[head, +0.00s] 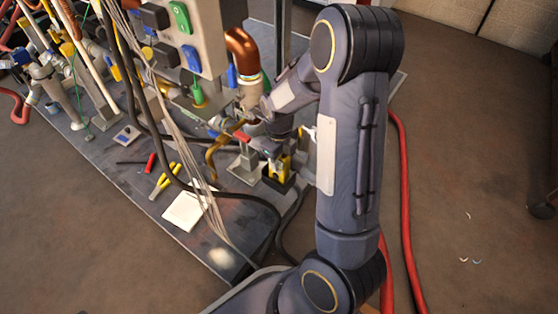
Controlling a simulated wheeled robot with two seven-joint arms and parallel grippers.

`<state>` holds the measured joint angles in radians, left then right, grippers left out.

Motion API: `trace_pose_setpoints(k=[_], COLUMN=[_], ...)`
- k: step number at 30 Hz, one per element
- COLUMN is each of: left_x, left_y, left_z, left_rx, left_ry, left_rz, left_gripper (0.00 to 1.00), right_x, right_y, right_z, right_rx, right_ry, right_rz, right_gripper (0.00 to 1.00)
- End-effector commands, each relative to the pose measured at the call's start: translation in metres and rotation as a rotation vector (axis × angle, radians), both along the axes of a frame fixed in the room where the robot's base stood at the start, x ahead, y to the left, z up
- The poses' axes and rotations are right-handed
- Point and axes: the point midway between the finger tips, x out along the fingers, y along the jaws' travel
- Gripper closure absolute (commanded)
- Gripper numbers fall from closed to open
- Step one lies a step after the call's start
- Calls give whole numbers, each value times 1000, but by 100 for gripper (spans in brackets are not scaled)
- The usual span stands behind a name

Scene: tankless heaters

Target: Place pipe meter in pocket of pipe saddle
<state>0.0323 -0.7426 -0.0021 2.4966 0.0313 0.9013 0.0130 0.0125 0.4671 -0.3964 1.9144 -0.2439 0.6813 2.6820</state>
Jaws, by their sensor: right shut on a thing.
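My right gripper (274,150) is at the right end of the grey platform, partly hidden by its own wrist and arm. It is shut on a small yellow piece (281,168), which looks like the pipe meter. The yellow piece is upright, directly over a dark, block-like base (279,183) that may be the pipe saddle. I cannot tell whether the piece sits in a pocket there or is just above it. My left gripper is out of view.
A grey panel (205,40) and a copper elbow pipe (243,50) stand close behind the gripper. Black hoses and grey cables cross the platform (150,205). Yellow-handled pliers (163,180) and a white sheet (188,210) lie on it. A red hose (403,200) runs along the floor.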

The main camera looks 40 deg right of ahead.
Motion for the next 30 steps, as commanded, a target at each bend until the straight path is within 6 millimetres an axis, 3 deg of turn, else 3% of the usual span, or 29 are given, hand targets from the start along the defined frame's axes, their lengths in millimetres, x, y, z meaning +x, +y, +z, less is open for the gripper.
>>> trace_pose_setpoints(k=[8,9,13,23,30], left_x=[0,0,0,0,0], left_y=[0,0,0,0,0], left_z=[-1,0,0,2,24], left_rx=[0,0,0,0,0], left_ry=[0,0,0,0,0], left_rz=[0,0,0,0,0], left_gripper=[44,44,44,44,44], right_x=[0,0,0,0,1], right_y=[0,0,0,0,0], right_z=[-2,-2,-1,2,43], right_rx=[0,0,0,1,0], right_ry=[0,0,0,-2,-4], right_rz=[0,-1,0,0,0], right_gripper=[98,65,48,47,47])
